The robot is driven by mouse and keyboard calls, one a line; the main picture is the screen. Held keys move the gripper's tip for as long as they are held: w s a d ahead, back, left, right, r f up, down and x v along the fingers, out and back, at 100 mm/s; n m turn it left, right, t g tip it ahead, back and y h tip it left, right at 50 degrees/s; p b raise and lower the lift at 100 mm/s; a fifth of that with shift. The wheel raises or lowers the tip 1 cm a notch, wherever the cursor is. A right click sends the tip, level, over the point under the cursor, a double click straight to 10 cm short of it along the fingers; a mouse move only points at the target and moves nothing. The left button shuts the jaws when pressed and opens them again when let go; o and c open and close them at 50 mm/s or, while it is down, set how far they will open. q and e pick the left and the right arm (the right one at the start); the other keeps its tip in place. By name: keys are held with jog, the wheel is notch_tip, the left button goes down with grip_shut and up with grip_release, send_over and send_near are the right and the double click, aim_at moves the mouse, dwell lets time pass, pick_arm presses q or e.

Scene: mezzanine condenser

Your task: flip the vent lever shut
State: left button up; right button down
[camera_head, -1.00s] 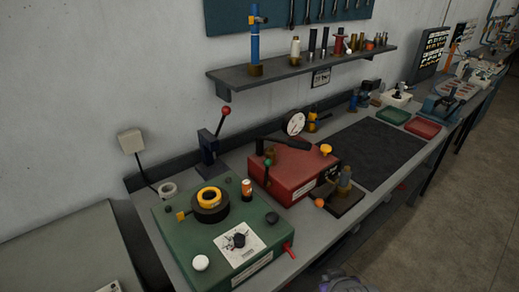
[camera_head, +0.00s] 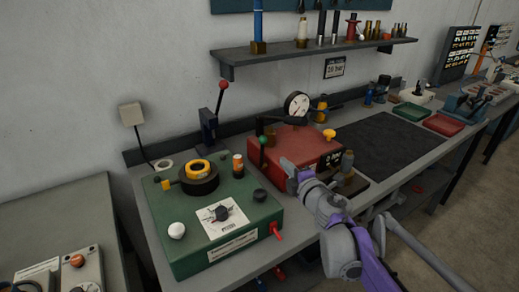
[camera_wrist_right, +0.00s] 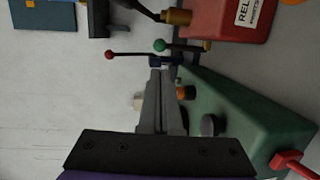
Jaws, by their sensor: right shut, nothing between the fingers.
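I cannot tell for sure which handle is the vent lever. A lever with a green ball (camera_head: 263,140) stands upright at the left end of the red box (camera_head: 310,146); the ball also shows in the right wrist view (camera_wrist_right: 160,45). A black handle (camera_head: 285,119) lies over the red box's top, by the gauge. My right gripper (camera_head: 293,180) is in front of the red box, right of the green box. In the right wrist view its fingers (camera_wrist_right: 158,78) are together and empty, apart from the levers. My left gripper is not in view.
The green box (camera_head: 240,244) carries a dial, a ring, knobs and a red side lever (camera_head: 276,231). A red-ball lever (camera_head: 222,86) rises behind it. A dark mat (camera_head: 380,150) leaves clear room at right. A shelf (camera_head: 320,54) hangs above.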

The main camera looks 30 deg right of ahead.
aim_at(263, 138)
jog(key=w, duration=0.4)
jog(key=w+d+f, duration=0.1)
jog(key=w, duration=0.8)
jog(key=shift+d+f+p, duration=0.2)
jog(key=shift+d+p, duration=0.1)
jog(key=shift+p, duration=0.1)
jog(key=shift+w+r, duration=0.3)
jog(key=shift+w, duration=0.6)
jog(key=shift+s+r, duration=0.15)
jog(key=shift+a, duration=0.15)
